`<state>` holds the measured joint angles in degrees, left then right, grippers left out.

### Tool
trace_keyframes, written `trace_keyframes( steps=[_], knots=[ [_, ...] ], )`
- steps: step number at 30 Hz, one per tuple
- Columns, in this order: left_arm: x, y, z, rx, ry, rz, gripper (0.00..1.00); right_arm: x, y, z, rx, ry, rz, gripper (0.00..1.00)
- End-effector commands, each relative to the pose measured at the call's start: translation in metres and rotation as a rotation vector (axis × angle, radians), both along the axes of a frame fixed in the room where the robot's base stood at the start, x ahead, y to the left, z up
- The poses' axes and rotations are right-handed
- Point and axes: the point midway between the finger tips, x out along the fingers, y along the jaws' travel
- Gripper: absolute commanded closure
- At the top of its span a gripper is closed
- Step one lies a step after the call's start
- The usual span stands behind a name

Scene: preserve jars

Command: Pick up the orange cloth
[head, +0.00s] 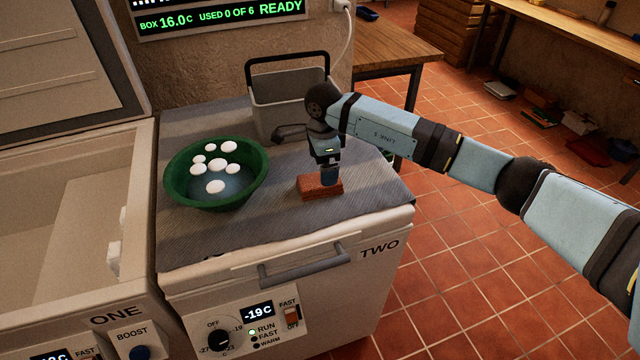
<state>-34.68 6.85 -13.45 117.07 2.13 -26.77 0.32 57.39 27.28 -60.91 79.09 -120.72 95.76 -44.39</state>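A small reddish-orange block-shaped thing (318,190) lies on the grey mat on the lid of the freezer marked TWO. It is the only orange thing on that lid; I cannot tell whether it is a folded cloth. My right gripper (330,182) points down on it from above, with the fingertips at its top and far side. The fingertips are small and partly dark, so whether they are open or shut on it is unclear. My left gripper is not in view.
A green bowl (178,184) with several white round pieces stands left on the mat (215,242). A grey basket (290,101) with a dark handle stands behind. Freezer ONE (140,190) is open at left. The mat's front right is clear.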

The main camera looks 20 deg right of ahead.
Motion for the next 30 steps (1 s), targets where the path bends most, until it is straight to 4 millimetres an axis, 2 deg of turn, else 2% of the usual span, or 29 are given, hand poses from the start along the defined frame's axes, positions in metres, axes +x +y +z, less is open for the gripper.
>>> trace_keyframes(
  steps=[5,12,19,20,26,27,30],
  knots=[
    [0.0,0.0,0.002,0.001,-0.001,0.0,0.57,-0.004,0.002,-0.015,0.002,0.003,0.0,0.0],
    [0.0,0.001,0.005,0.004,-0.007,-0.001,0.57,-0.008,0.003,-0.049,0.002,0.003,0.0,0.0],
    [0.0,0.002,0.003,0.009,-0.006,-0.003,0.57,-0.008,0.003,-0.052,0.001,0.001,0.0,0.0],
    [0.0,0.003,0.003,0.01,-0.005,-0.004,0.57,-0.008,0.003,-0.052,0.001,0.001,0.0,0.05],
    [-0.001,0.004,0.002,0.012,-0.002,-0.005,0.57,-0.008,0.003,-0.052,0.001,0.001,0.0,0.51],
    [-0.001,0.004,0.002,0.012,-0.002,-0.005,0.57,-0.008,0.003,-0.052,0.001,0.001,0.0,0.54],
    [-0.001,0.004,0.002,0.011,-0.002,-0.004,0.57,-0.007,0.003,-0.052,0.002,0.001,0.0,0.54]
  ],
)
